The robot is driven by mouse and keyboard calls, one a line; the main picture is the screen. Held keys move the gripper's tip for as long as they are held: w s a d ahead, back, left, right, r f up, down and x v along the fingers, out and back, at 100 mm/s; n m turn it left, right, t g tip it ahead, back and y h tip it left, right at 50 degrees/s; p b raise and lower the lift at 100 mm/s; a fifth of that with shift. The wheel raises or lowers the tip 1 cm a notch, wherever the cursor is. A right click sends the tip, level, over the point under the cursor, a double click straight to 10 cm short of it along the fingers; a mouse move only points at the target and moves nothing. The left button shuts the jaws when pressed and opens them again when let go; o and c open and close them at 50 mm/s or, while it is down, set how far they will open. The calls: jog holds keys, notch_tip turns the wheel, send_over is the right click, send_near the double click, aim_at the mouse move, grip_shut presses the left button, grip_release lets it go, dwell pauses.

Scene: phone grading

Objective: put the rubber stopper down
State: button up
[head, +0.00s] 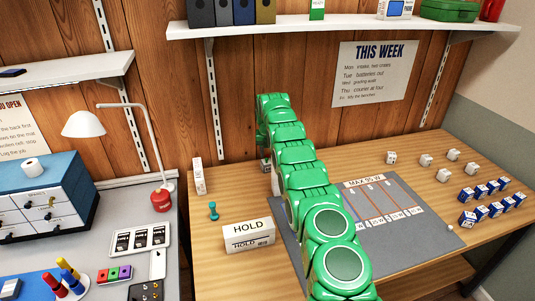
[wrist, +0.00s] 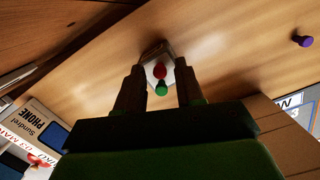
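In the wrist view my gripper (wrist: 160,72) has its two dark fingers apart, one on each side of a small pale piece (wrist: 151,58) with a dark edge. A red round piece (wrist: 159,71) and a green round piece (wrist: 161,89) show in the gap between the fingers. I cannot tell which of these, if any, is the rubber stopper, or whether the fingers touch it. In the head view my green arm hides the gripper. A teal knobbed piece (head: 213,211) stands on the wooden table (head: 205,240), left of my arm.
A white HOLD block (head: 248,235) stands left of my arm. A grey mat (head: 425,235) with marked lanes lies to its right. White cubes (head: 443,175) and blue-and-white blocks (head: 467,219) stand at the right. A purple piece (wrist: 303,41) and a printed box (wrist: 38,128) show in the wrist view.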

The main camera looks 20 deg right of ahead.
notch_tip(320, 180, up, 12)
jog(key=s, duration=0.1)
jog(key=shift+s+a+f, duration=0.15)
jog(key=shift+a, duration=0.05)
dwell(0.3)
